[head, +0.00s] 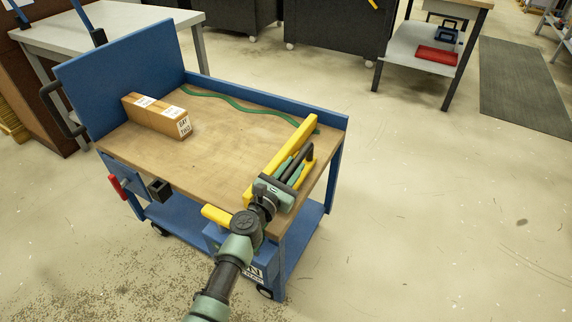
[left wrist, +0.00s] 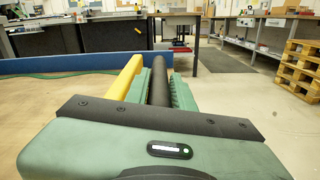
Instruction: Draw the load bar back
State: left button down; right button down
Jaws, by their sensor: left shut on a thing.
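A long yellow bar (head: 285,145), which I take as the load bar, lies across the right end of the blue cart's wooden top (head: 215,135). A black handle (head: 308,151) runs along its right side. My left gripper (head: 299,167) is over that end of the cart, its green fingers shut on the black handle. In the left wrist view, the black handle (left wrist: 158,82) lies between the two fingers, with the yellow bar (left wrist: 124,78) just left of them. Where handle and bar join is hidden. My right gripper is in neither view.
A cardboard box (head: 155,115) and a green cord (head: 235,103) lie on the cart top. A blue panel (head: 120,70) stands at its left end, with a red handle (head: 117,187) below. The floor right of the cart is clear. Tables stand behind.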

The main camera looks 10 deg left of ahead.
pick_arm(q)
jog(key=shift+s+d, duration=0.25)
jog(key=shift+d, duration=0.4)
jog(key=c, duration=1.3)
grip_release()
jog(key=shift+o, duration=0.2)
jog(key=shift+a, duration=0.1)
